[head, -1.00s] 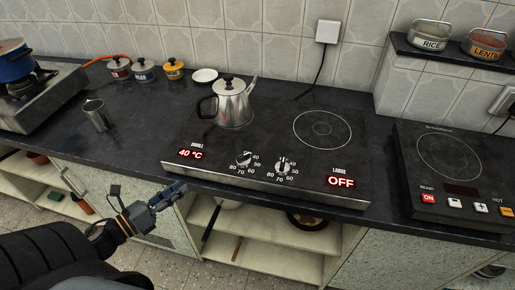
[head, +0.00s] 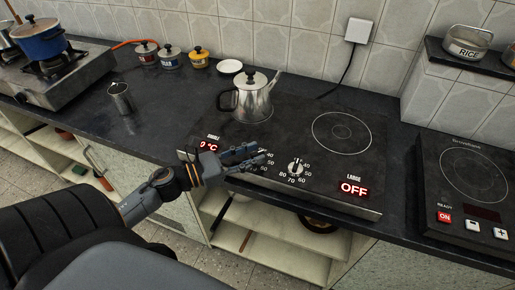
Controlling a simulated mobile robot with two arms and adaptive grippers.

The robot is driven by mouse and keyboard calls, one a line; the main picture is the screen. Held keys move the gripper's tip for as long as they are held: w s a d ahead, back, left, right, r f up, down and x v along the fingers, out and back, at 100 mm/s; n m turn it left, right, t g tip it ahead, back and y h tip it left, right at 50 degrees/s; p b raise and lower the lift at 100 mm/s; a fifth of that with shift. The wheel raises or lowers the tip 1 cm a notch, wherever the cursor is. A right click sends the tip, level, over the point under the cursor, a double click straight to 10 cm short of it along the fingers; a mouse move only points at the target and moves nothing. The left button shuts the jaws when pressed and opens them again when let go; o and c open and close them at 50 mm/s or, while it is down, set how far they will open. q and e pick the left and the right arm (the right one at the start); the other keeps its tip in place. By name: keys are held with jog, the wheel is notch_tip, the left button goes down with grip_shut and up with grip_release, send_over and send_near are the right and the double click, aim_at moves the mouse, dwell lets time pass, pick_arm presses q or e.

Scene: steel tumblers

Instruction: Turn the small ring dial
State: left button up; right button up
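The hob (head: 310,130) is a black glass plate with a steel front edge. Its small ring dial, on the left of the front panel, is mostly hidden behind my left gripper (head: 259,154); only some scale numbers show beside it. That gripper reaches in from the left, its fingers apart and their tips over the dial's place. I cannot tell whether they touch it. The small ring's red display (head: 209,146) is partly covered and shows "0 °C". The large ring dial (head: 296,167) stands to the right, with its display (head: 354,188) reading OFF. My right gripper is out of view.
A steel kettle (head: 254,97) stands on the hob's left ring, behind the gripper. A steel tumbler (head: 120,98) stands on the dark worktop to the left. A second hob (head: 465,190) is at the right. Open shelves lie below the worktop edge.

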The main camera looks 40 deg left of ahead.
pick_arm(q)
jog(key=shift+x, duration=1.05)
grip_shut()
